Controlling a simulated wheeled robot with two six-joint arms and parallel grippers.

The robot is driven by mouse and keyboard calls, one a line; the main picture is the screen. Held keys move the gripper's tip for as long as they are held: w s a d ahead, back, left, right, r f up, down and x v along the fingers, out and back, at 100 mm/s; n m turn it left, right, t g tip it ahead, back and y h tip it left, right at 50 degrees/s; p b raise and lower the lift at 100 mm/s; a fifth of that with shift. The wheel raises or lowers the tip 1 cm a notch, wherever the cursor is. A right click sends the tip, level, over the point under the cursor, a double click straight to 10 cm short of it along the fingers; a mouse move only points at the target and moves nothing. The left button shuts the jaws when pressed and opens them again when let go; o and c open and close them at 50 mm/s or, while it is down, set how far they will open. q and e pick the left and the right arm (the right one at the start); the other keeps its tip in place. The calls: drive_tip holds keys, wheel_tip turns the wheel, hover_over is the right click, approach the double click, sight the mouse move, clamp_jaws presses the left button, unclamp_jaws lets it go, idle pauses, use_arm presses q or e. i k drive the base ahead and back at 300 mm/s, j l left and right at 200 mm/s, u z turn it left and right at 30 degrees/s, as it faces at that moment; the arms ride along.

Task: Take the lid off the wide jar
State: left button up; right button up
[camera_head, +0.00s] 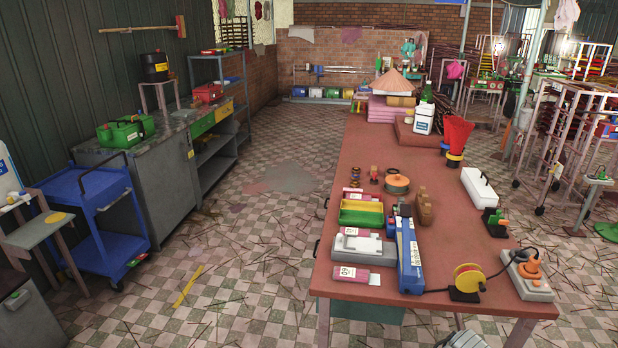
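A low, wide round jar (397,189) stands on the red-brown table, left of its middle line. An orange-brown lid (397,180) appears to sit on top of it; the picture is too small to show how it fits. I take this as the wide jar. Neither of my grippers can be made out in the head view, and nothing touches the jar.
A blue box (409,256) lies nearer. The table (455,222) is partly bare toward the right.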

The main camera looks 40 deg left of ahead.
sight(397, 180)
drive_tip(key=u, duration=1.05)
